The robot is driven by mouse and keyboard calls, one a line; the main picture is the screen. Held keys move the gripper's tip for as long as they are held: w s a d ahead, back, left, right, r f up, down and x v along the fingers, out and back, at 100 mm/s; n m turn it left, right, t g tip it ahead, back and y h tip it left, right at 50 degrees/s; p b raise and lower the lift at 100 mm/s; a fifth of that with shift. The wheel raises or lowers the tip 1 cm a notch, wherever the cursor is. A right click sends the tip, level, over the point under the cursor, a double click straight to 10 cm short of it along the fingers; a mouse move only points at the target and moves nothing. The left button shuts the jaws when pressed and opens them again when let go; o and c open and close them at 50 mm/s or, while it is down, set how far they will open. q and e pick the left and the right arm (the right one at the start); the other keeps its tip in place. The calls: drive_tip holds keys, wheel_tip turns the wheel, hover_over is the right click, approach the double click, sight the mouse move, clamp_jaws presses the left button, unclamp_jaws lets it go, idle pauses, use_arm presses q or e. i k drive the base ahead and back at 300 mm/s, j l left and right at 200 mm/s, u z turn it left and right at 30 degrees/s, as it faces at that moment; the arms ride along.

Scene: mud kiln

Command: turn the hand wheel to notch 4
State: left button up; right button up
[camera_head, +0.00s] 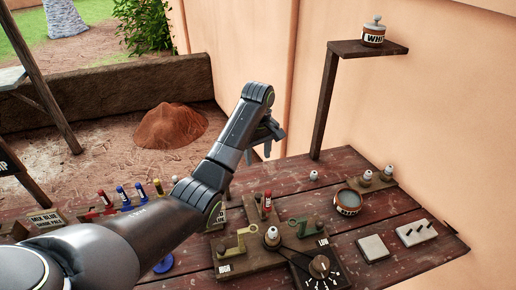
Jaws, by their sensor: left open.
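My right gripper is not in view.
Green and yellow brackets (303,228) stand beside the post. A round pot (347,202), a pale block (372,248) and a white switch plate (417,232) are to the right. A raised shelf (366,48) holds a labelled jar (374,33). Coloured handles (123,196) stand at left.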

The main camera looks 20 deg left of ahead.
sight(318, 269)
drive_tip(key=k, duration=1.5)
